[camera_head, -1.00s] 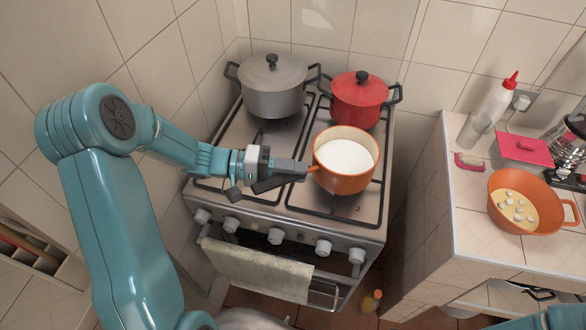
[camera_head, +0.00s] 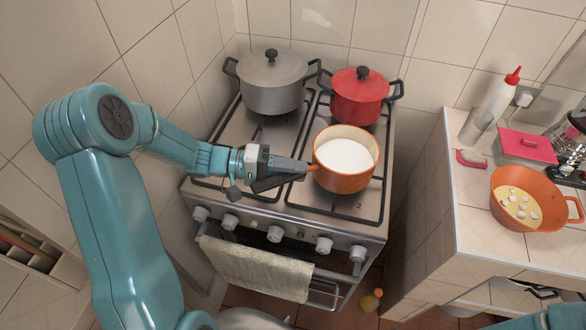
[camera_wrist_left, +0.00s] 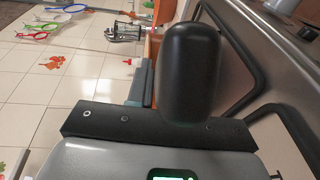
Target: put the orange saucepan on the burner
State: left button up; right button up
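The orange saucepan (camera_head: 343,182), with white contents, is upright over the front right burner grate (camera_head: 304,202) of the stove. Its base looks level with the grate; I cannot tell whether it fully rests there. Its short orange handle (camera_head: 312,167) points left. My left gripper (camera_head: 300,170) is shut on this handle. In the left wrist view, a strip of the orange saucepan (camera_wrist_left: 152,46) shows beside the dark finger, which hides most of it. My right arm (camera_head: 566,316) shows only at the bottom right corner; its gripper's fingers cannot be made out clearly.
A grey pot (camera_head: 272,88) and a red pot (camera_head: 358,100) stand on the back burners. The front left burner is empty. A towel (camera_head: 255,268) hangs on the oven door. The right counter holds an orange pan (camera_head: 505,215), a red box (camera_head: 527,146) and a bottle (camera_head: 500,96).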

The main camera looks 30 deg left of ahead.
pick_arm(q)
jog(key=o, duration=0.4)
jog(key=shift+o, duration=0.2)
